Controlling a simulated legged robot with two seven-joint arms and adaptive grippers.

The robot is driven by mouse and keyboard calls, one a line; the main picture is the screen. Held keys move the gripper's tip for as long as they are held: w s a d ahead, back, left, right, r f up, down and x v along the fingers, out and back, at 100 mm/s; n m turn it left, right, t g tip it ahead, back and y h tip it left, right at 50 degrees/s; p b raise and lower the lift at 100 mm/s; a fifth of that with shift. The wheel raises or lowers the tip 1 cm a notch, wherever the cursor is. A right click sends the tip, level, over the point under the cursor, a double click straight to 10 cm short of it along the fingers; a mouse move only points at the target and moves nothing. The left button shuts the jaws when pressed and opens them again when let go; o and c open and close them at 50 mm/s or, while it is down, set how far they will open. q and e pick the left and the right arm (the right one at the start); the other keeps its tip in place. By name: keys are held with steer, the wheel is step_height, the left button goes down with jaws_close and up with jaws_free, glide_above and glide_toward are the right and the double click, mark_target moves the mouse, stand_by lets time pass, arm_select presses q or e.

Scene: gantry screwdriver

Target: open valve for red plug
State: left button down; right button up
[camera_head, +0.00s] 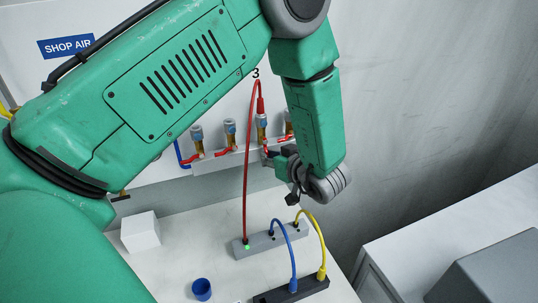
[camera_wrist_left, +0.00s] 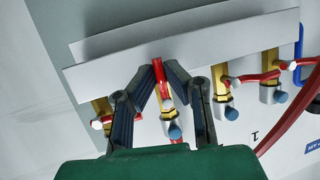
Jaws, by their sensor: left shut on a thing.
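The red plug (camera_head: 261,104) sits on top of the valve under the number 3, with a red hose (camera_head: 246,170) running down from it. My left gripper (camera_head: 270,154) is at this valve, just below the plug. In the wrist view my left gripper (camera_wrist_left: 162,82) is shut on the valve's red handle (camera_wrist_left: 158,72). That handle lies roughly along the brass body, while the handle of the neighbouring valve (camera_wrist_left: 262,77) lies crosswise. My forearm and wrist hide part of the valve row in the head view. My right gripper is not in view.
Other brass valves (camera_head: 230,135) stand close on both sides along a grey rail. Below are a grey block (camera_head: 262,243) with a green light, a black strip (camera_head: 275,293) with blue and yellow cables, a white cube (camera_head: 140,232) and a blue cup (camera_head: 202,289).

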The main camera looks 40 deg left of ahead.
arm_select(q)
steer(key=shift+d+f, duration=0.1)
steer(key=shift+f, duration=0.05)
stand_by(0.5)
steer(key=c, duration=1.7)
jaws_free()
steer(key=shift+o, duration=0.4)
steer(key=shift+w, duration=0.1)
steer(key=v, duration=1.1)
steer(key=shift+s+d, duration=0.25)
steer(key=shift+d, duration=0.05)
